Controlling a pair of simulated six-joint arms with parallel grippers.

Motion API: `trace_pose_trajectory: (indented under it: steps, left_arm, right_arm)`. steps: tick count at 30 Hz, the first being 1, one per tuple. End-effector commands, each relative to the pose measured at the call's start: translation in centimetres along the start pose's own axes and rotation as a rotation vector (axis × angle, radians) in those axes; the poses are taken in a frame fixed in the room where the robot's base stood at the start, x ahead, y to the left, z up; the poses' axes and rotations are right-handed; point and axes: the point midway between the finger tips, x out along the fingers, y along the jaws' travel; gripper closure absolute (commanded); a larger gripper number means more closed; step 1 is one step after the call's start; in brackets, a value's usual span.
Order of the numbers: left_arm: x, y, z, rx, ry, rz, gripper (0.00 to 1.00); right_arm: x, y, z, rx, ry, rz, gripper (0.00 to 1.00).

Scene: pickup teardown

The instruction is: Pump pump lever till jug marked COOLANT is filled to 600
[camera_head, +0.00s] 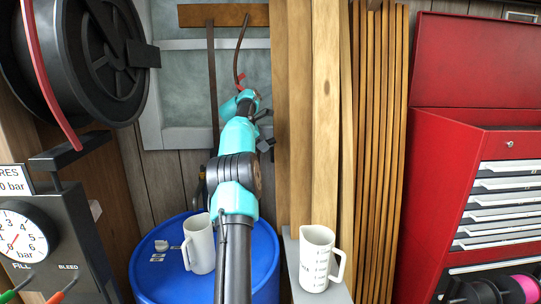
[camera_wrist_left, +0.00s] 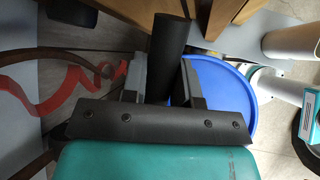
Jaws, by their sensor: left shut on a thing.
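My left gripper (camera_head: 265,132) is beyond the blue drum, at the far end of my teal arm. In the left wrist view its two fingers (camera_wrist_left: 158,85) are closed around a thick black cylinder (camera_wrist_left: 168,42), which looks like the pump lever's grip. The rest of the pump is mostly hidden behind my arm. A white jug (camera_head: 201,246) stands upright on the blue drum (camera_head: 150,270). A second white jug (camera_head: 316,262) with graduation marks stands on a grey ledge to the right. I cannot read COOLANT on either jug, nor see a fill level. My right gripper is not in view.
A gauge panel (camera_head: 70,225) and a black hose reel (camera_head: 90,55) are at the left. Wooden boards (camera_head: 325,110) stand behind the right jug, and a red tool cabinet (camera_head: 450,150) is at the right. A red strip (camera_wrist_left: 60,90) curls beside the gripper.

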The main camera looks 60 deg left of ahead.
Motion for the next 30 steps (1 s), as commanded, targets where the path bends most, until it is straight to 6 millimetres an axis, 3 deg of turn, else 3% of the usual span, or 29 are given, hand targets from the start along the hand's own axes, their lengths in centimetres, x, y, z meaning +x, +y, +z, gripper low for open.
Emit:
trace_pose_trajectory:
  steps: [9, 23, 24, 30]
  left_arm:
    - [-2.5, 0.5, 0.5, -0.018, -0.102, 0.007, 1.00]
    - [-2.9, 0.6, 0.5, -0.024, -0.116, 0.006, 1.00]
    - [-2.8, 0.6, 0.5, -0.024, -0.116, 0.006, 0.72]
    - [-2.8, 0.6, 0.5, -0.024, -0.116, 0.006, 0.53]
  right_arm:
    - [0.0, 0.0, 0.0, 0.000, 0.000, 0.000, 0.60]
    - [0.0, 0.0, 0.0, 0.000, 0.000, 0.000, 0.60]
    - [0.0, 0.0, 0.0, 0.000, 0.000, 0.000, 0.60]
    - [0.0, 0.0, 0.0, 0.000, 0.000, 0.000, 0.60]
